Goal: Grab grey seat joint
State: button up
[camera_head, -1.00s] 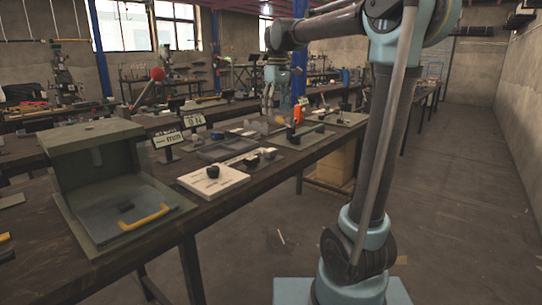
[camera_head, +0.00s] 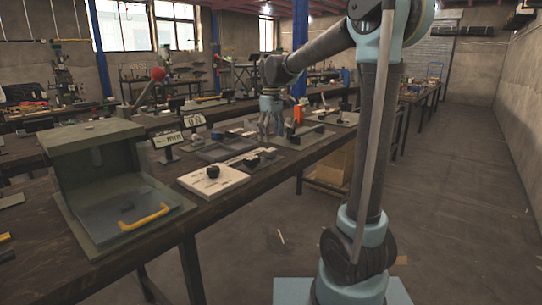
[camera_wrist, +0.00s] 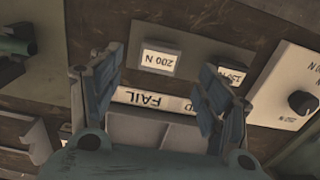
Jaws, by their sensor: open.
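My gripper (camera_wrist: 160,72) is open, with its two blue fingers spread in the wrist view. In the head view my gripper (camera_head: 269,130) is low over the far part of the near bench. Between and below the fingers is a grey tray (camera_wrist: 155,133) with a white FAIL label on its edge; the tray also shows in the head view (camera_head: 218,151). No part is visibly held. I cannot tell for certain which piece is the grey seat joint; a grey angular part (camera_wrist: 35,140) lies at the lower left of the wrist view.
The aisle floor at right is clear.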

aim_at(270, 150)
jog(key=shift+w+a+f, duration=0.1)
jog(key=shift+f, duration=1.35)
jog(key=shift+w+a+f, duration=0.1)
jog(key=shift+f, duration=1.35)
jog(key=c, duration=1.1)
